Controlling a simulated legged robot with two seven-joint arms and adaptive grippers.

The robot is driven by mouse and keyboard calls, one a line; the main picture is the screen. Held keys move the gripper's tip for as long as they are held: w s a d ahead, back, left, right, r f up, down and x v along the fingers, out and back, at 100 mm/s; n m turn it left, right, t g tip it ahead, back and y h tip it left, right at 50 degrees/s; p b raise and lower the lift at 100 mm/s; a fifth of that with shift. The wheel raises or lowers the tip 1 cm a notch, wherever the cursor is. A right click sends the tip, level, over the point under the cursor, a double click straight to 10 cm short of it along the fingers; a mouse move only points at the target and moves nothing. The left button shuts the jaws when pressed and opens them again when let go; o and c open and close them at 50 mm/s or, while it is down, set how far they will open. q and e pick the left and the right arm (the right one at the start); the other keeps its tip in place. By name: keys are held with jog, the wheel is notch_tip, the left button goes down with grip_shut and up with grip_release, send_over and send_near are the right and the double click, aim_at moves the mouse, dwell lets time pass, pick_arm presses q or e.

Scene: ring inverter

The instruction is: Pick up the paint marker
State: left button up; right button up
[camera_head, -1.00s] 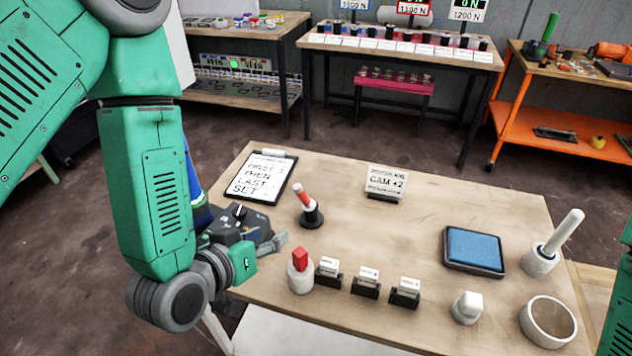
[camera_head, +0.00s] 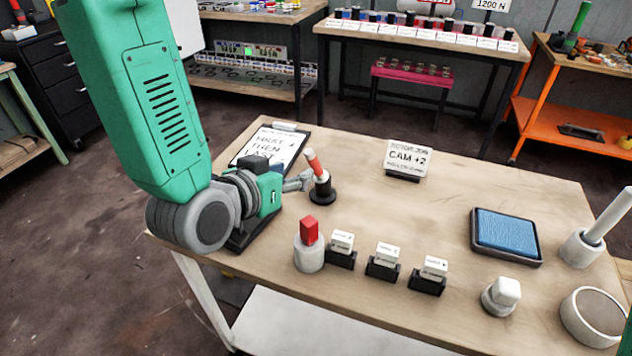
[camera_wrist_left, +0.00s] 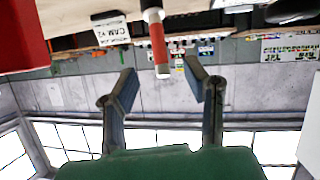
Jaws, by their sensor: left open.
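The paint marker (camera_head: 315,165), orange-red with a pale end, stands tilted in a round black holder (camera_head: 322,191) on the table. My left gripper (camera_head: 303,181) is just left of it, with its fingers pointing at the marker. In the left wrist view, which is upside down, the open fingers (camera_wrist_left: 160,78) lie on either side of the marker's end (camera_wrist_left: 159,50). A gap shows on both sides, and I cannot tell how deep the marker is between the fingers. My right gripper is not in view.
A clipboard (camera_head: 268,146) lies behind my left gripper. A red-topped white cylinder (camera_head: 309,250) and several black-based label blocks (camera_head: 384,262) stand in front. A CAM +2 sign (camera_head: 407,158) and blue pad (camera_head: 506,232) are to the right. The table's middle (camera_head: 400,210) is clear.

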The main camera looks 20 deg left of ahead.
aim_at(310, 163)
pick_arm(q)
jog(key=shift+d+x, duration=0.2)
jog(key=shift+x, duration=1.75)
jog(key=x, duration=0.4)
jog(key=shift+w+a+b, duration=0.1)
jog(key=shift+w+b, duration=0.25)
jog(key=shift+b, duration=0.05)
grip_shut()
